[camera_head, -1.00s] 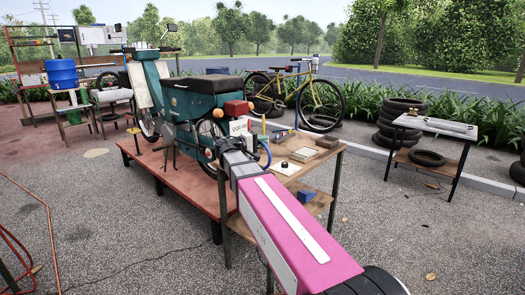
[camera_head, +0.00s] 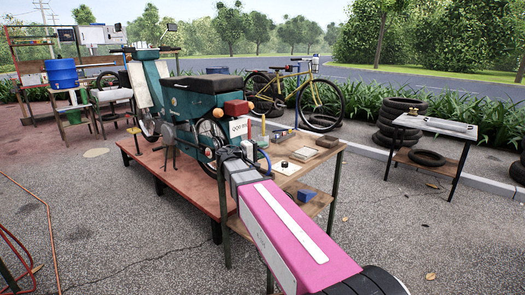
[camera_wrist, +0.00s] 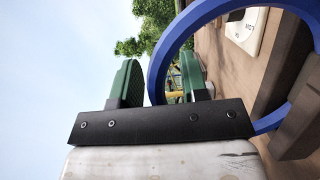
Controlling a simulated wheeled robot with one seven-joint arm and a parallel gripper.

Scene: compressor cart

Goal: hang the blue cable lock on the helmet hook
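The blue cable lock shows as a large blue loop in the wrist view (camera_wrist: 166,52) and as a small blue arc beside the gripper in the head view (camera_head: 264,158). My gripper (camera_wrist: 160,85) has its two green-padded fingers apart. The loop's near side appears in the gap between them, with the right finger inside the loop; I cannot tell whether either pad touches it. In the head view my gripper (camera_head: 247,150) is at the near left end of the wooden workbench. The teal scooter (camera_head: 190,105) stands behind it. I cannot make out the helmet hook.
The workbench (camera_head: 318,165) carries boxes and small items, with a blue block (camera_head: 306,195) on its lower shelf. The scooter stands on a low red platform (camera_head: 190,190). A side table (camera_head: 437,128) and stacked tyres (camera_head: 398,125) are at right. Pavement in front is open.

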